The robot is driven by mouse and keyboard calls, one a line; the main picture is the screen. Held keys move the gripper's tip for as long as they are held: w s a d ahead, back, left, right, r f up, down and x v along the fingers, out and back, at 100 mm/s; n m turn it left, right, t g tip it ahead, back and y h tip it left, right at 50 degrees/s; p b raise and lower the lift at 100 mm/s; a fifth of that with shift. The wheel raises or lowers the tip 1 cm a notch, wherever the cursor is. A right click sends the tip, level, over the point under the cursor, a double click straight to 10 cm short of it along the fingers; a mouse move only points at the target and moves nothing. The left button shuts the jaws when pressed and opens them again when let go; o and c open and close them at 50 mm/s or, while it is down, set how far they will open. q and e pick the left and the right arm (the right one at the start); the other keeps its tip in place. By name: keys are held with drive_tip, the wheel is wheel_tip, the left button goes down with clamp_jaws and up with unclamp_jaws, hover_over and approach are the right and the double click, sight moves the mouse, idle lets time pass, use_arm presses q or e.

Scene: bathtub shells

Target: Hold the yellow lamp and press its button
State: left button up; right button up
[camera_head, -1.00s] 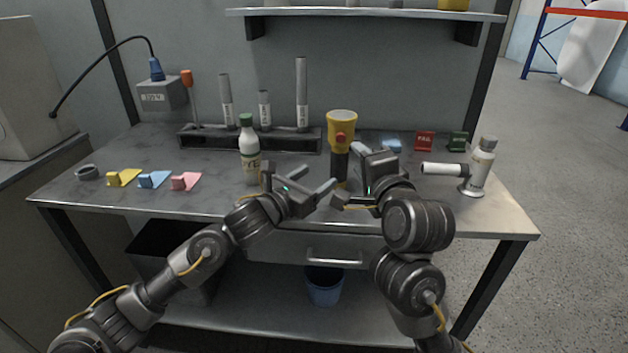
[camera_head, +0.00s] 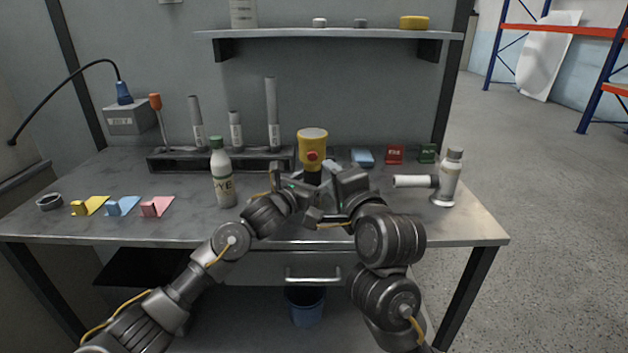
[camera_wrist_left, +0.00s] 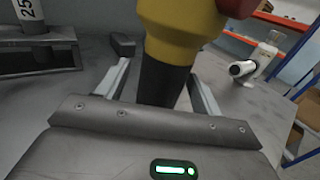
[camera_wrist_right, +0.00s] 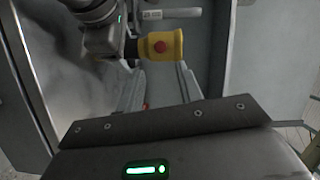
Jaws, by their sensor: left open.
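The yellow lamp (camera_head: 313,142) stands upright on the table, with a yellow head, a red button (camera_head: 313,155) facing me and a dark handle. In the left wrist view the dark handle (camera_wrist_left: 162,82) stands between the spread fingers of my left gripper (camera_wrist_left: 160,75); I cannot tell if either finger touches it. My right gripper (camera_wrist_right: 161,70) has its fingers spread and empty. In the right wrist view the lamp's yellow head (camera_wrist_right: 168,47) and red button (camera_wrist_right: 160,47) lie just beyond its fingertips. In the head view both grippers cover the handle's lower part.
A white bottle with a green cap (camera_head: 222,178) stands left of the grippers. A rack with grey tubes (camera_head: 220,158) is behind. A shelf (camera_head: 330,34) hangs above.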

use_arm(q)
drive_tip(key=shift+c, duration=0.2)
drive_tip(key=c, duration=1.1)
use_arm(e)
drive_tip(key=shift+c, duration=0.2)
use_arm(q)
drive_tip(key=shift+c, duration=0.3)
use_arm(e)
clamp_jaws()
idle(0.4)
